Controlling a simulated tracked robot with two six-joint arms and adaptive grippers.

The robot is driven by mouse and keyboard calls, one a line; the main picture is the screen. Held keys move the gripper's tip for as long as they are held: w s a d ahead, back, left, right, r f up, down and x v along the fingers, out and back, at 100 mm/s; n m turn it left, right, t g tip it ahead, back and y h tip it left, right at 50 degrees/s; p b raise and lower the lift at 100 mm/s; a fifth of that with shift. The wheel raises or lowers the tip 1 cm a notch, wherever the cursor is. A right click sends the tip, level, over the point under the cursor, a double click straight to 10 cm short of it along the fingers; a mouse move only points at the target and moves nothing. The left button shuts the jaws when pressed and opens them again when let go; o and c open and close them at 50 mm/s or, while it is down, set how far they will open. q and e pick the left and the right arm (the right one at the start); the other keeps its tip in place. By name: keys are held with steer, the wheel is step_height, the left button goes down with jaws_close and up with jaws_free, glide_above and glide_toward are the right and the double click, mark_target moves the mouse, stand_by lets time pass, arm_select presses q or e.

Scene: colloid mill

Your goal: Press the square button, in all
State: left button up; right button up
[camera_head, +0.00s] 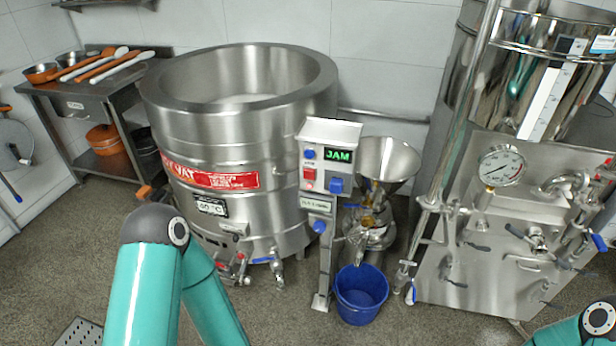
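A grey control box (330,147) stands on a steel post in the middle of the view. The exact shapes are too small to be sure of. My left arm shows at the bottom left and a bit of my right arm at the bottom right. Both grippers are out of view, and nothing visible touches the box.
A big open steel vat (240,130) stands left of the box. A steel hopper (388,160) is at its right, with a blue bucket (361,293) on the floor below. A steel machine (490,225) with gauge and valves fills the right. A side table (85,88) holds utensils.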

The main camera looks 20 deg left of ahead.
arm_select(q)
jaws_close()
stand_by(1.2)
